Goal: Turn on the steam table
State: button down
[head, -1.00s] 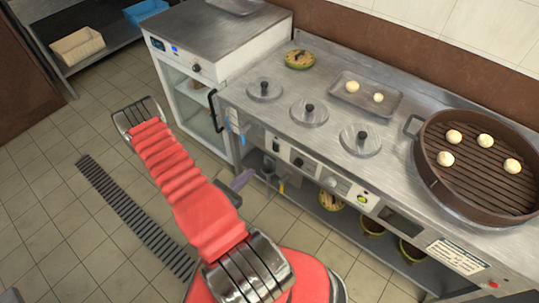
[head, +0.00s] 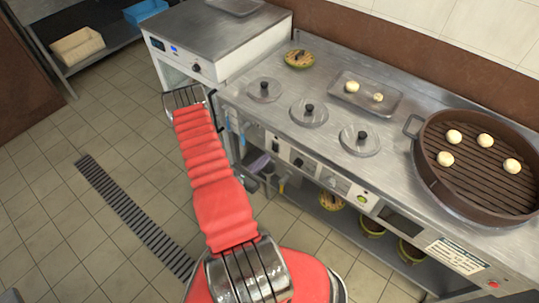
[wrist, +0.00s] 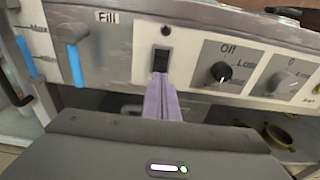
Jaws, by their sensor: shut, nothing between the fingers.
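The steam table (head: 235,95) is a steel counter with several round lids and a front control panel. In the wrist view its panel shows a black rocker switch (wrist: 161,59) with a small dark round spot above it. To the right is a black knob (wrist: 221,72) marked Off and Low. My gripper (wrist: 163,80) has purple fingers, shut together with nothing between them. Their tips are just below the switch, close to its lower edge; I cannot tell whether they touch it. In the head view my gripper (head: 262,163) is in front of the panel, partly hidden by my arm.
Blue-handled Fill valve (wrist: 75,65) is left of the switch. Another knob (wrist: 281,82) is farther right. A brown steamer (head: 478,165) with buns and a tray (head: 366,95) stand on the counter. A lower shelf holds bowls. The tiled floor at left is clear.

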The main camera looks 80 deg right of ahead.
jog(key=shift+x, duration=1.85)
jog(key=shift+s+d, duration=0.1)
jog(key=w+a+f, duration=0.1)
jog(key=w+a, duration=0.1)
jog(key=a, duration=0.4)
jog(key=w+a+f, duration=0.1)
jog(key=w+a, duration=0.2)
jog(key=a, duration=0.3)
jog(key=shift+w+a, duration=0.3)
jog(key=shift+a, duration=0.1)
